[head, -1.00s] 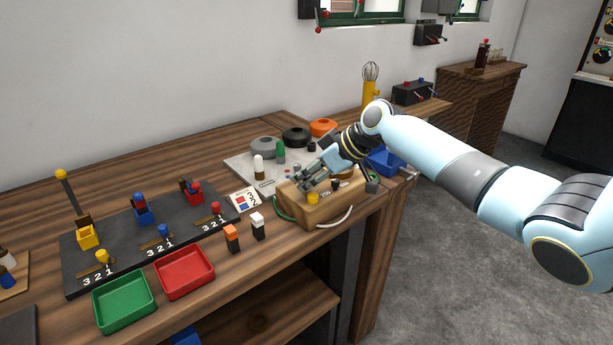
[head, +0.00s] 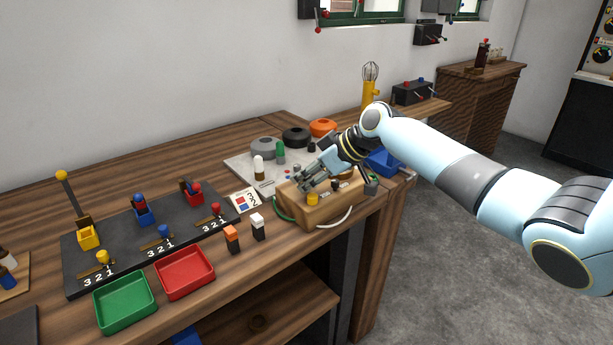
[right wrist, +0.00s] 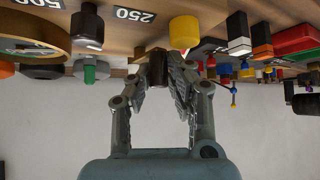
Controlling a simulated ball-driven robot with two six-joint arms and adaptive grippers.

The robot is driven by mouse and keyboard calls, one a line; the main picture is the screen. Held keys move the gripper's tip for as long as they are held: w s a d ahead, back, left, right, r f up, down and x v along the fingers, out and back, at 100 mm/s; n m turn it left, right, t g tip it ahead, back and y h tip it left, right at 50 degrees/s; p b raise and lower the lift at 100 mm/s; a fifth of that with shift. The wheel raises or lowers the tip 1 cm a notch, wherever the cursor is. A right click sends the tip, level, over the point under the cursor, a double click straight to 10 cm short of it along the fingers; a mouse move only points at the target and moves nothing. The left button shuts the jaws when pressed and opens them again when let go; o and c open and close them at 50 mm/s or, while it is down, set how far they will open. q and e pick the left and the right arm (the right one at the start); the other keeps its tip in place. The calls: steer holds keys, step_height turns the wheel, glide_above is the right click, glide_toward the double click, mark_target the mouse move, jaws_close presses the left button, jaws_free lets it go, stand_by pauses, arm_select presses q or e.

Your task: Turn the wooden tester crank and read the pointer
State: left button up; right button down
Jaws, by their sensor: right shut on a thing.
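The wooden tester (head: 322,208) is a light-brown box near the bench's right front edge, with a yellow knob (head: 313,199) on its top. My right gripper (head: 306,183) reaches over the box from the right. In the right wrist view, its fingers (right wrist: 158,72) are shut on a small dark upright piece, the crank handle (right wrist: 157,66), mostly hidden between them. The yellow knob (right wrist: 184,32) stands just beyond the fingertips there. Labels 250 (right wrist: 134,15) and 500 show on the tester's face. The pointer is not clearly seen. My left gripper is out of view.
A green tray (head: 124,302) and a red tray (head: 184,274) lie left of the tester. Orange (head: 231,239) and white-topped (head: 257,227) blocks stand close to it. A dark lever board (head: 110,255) is further left. A blue bin (head: 384,163) sits behind my wrist.

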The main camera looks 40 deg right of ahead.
steer(key=shift+a+r, duration=0.1)
